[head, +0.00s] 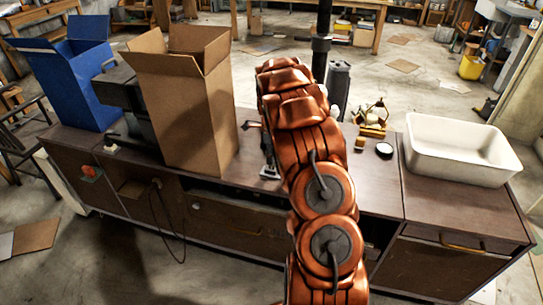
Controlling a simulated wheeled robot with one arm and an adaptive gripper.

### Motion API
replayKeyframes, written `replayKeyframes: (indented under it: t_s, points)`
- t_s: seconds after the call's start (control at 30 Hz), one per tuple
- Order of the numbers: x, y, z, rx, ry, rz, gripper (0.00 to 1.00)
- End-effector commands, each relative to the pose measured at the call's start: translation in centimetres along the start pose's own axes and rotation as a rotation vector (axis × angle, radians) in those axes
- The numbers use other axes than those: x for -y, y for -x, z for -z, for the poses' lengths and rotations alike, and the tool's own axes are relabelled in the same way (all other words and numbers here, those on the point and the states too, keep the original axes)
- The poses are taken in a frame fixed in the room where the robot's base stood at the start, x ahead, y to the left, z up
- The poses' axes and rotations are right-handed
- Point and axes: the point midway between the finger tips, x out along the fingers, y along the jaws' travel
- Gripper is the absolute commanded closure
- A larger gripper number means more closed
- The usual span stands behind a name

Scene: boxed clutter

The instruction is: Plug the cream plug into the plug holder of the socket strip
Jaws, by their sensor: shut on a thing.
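My copper-coloured arm rises through the middle of the head view and covers part of the long dark cabinet top (378,188). My gripper is hidden behind the arm, so its jaws and anything in them do not show. I cannot make out the cream plug for certain. A small cream object (112,149) lies near the cabinet top's left end, too small to identify. The socket strip and its plug holder cannot be made out; they may be behind the arm.
A tall open cardboard box (190,115) and an open blue box (85,75) stand at the left. A white basin (455,170) stands at the right.

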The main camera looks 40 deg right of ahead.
Motion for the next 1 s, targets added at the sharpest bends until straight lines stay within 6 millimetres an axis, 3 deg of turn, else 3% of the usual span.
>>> replayKeyframes:
  t_s: [0.87,0.9,1.0]
  points:
    - [0.0,-1.8,0.0,0.0,0.0,0.0,1.0]
    - [0.0,-1.8,0.0,0.0,0.0,0.0,0.75]
    - [0.0,-1.8,0.0,0.0,0.0,0.0,0.65]
